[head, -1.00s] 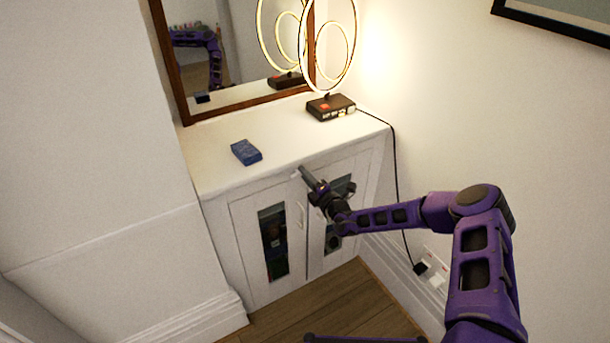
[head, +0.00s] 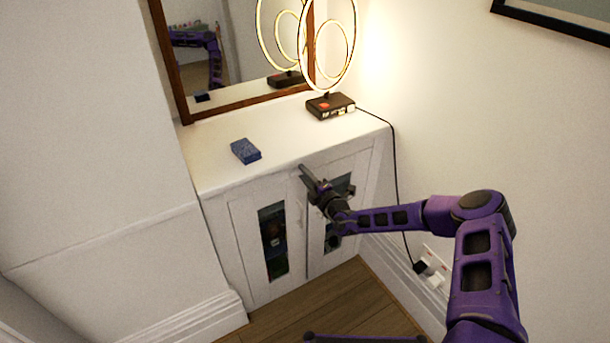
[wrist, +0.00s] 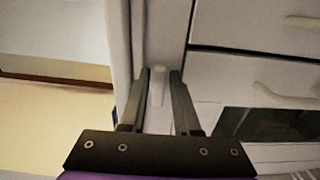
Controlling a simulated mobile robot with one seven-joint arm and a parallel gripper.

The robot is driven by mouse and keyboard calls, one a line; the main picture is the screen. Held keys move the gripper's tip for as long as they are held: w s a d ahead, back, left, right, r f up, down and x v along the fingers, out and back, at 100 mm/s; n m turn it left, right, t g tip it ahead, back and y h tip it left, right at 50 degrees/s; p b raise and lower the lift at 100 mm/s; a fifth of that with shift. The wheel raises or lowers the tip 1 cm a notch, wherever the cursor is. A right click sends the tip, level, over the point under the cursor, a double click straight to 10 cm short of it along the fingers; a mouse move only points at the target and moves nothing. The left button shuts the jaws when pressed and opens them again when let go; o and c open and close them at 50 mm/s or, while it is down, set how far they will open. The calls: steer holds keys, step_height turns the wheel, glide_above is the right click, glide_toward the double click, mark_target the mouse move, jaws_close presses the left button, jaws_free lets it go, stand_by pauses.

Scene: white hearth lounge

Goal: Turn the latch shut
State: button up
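The latch (wrist: 157,86) is a small white bar on the white cabinet front, seen in the wrist view between my fingertips. My gripper (wrist: 161,78) is open, with one finger on each side of the latch. A narrow gap shows on the right side; I cannot tell whether the left finger touches it. In the head view my gripper (head: 304,172) is at the top of the cabinet (head: 235,235) front, just under the top's edge near where the two doors meet. The latch cannot be made out there behind the fingers.
A blue box (head: 245,151) lies on the cabinet top, left of my gripper. A ring lamp (head: 330,106) stands at the back, before a framed mirror (head: 235,60). Its cord runs to a wall socket (head: 434,266) on the right. Pale door handles (wrist: 270,96) stick out near my fingers.

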steer(key=shift+o, duration=1.1)
steer(key=shift+d, duration=0.1)
steer(key=p+v, duration=0.2)
steer(key=v, duration=1.5)
steer(key=shift+s+d, duration=0.1)
steer(key=shift+s, duration=0.05)
